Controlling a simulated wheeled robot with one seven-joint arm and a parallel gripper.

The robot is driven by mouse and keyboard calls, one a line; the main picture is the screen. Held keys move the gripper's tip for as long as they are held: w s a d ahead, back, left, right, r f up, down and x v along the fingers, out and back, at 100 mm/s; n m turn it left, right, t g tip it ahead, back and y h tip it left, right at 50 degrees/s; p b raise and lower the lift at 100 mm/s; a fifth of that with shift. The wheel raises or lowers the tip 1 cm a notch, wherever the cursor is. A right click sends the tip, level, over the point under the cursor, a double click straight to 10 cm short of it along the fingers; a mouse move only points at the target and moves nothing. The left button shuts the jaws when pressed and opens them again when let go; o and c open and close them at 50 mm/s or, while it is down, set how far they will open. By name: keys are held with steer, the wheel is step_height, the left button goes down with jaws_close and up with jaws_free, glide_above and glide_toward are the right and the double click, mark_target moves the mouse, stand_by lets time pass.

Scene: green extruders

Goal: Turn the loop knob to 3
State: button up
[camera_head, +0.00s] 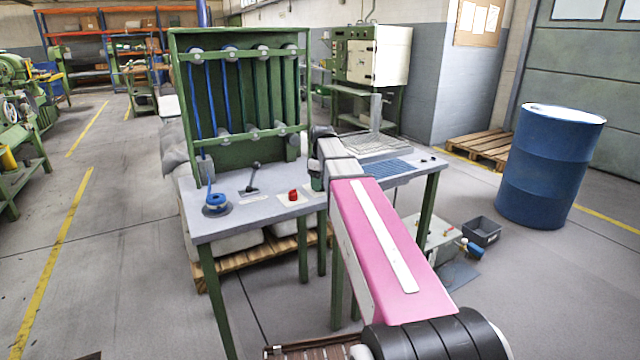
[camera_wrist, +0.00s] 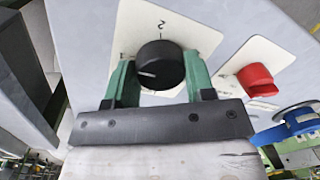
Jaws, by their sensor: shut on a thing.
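The loop knob (camera_wrist: 159,64) is a round black dial with a short white pointer line, on a cream plate (camera_wrist: 205,38). In the wrist view its pointer line aims to the left and slightly down. A small numeral that looks like a 2 is printed on the plate above the knob; other numerals are hidden or not readable. My gripper (camera_wrist: 160,68) has its two green fingers on either side of the knob, shut on it. In the head view my arm hides the knob and most of the gripper.
A red knob (camera_head: 293,196) on its own plate sits beside the loop knob; it also shows in the wrist view (camera_wrist: 256,78). A black lever (camera_head: 252,180) and a blue round fitting (camera_head: 216,203) stand further left on the table (camera_head: 235,222). A green rack (camera_head: 240,95) rises behind.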

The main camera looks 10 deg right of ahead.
steer(key=m, duration=0.7)
steer(key=shift+s, duration=0.1)
steer(key=m, duration=0.4)
steer(key=shift+t, duration=0.3)
steer(key=m, duration=0.3)
steer(key=shift+m, duration=0.3)
steer(key=m, duration=0.3)
steer(key=shift+m+t, duration=0.3)
steer(key=m, duration=0.3)
steer(key=shift+m, duration=0.3)
steer(key=m, duration=0.4)
steer(key=shift+a, duration=0.1)
steer(key=shift+m+h, duration=0.3)
steer(key=shift+m, duration=1.5)
steer(key=o, duration=0.9)
